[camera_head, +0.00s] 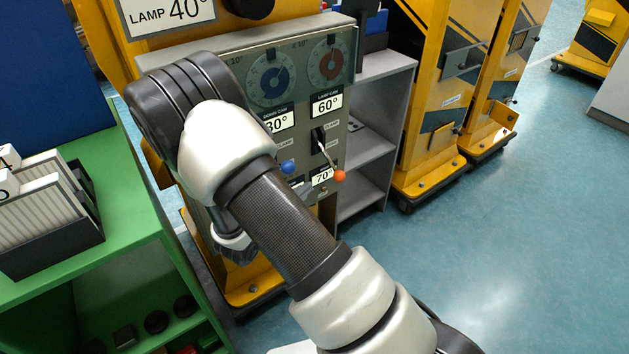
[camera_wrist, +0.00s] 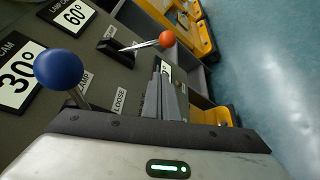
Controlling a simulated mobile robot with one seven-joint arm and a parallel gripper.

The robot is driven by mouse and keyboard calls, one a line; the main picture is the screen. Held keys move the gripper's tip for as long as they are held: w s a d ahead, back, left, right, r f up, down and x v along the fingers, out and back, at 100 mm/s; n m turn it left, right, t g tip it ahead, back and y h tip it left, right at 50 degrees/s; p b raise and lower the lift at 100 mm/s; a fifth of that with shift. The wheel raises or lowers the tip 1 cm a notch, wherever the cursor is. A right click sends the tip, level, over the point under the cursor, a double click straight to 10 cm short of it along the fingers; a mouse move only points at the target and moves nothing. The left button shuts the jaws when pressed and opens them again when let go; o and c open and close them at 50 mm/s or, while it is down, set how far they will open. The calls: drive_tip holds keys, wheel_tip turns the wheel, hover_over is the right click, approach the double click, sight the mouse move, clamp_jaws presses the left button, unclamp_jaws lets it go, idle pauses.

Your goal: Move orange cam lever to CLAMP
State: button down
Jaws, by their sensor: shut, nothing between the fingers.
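The orange cam lever's ball knob (camera_head: 340,176) sits at the end of a thin metal rod, on the right of the grey control panel (camera_head: 350,55). In the head view the rod slants down and right from its dark pivot slot; the small labels beside it are too small to read surely. In the wrist view the orange knob (camera_wrist: 167,39) stands out from the panel beyond the fingertips. My gripper (camera_wrist: 164,92) is shut and empty, close to the panel and apart from the orange knob. In the head view my arm hides most of it.
A blue-knobbed lever (camera_wrist: 58,69) stands close to my gripper, on its left in the wrist view. Two dials (camera_head: 330,62) are above the levers. A grey shelf (camera_head: 375,130) adjoins the panel on the right. A green bench (camera_head: 140,240) stands left. Open floor lies right.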

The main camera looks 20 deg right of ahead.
sight(331, 163)
drive_tip(key=shift+v, duration=0.85)
drive_tip(key=shift+w+a+f+m+t+p, duration=0.15)
drive_tip(key=shift+w+f+m+t+p, duration=0.3)
drive_tip(key=shift+p, duration=0.6)
drive_tip(key=shift+f, duration=0.15)
drive_tip(key=w+d+b, duration=0.2)
drive_tip(key=w+d, duration=0.1)
drive_tip(key=d, duration=0.5)
drive_tip(key=shift+w+d, duration=0.3)
drive_tip(key=shift+w, duration=0.05)
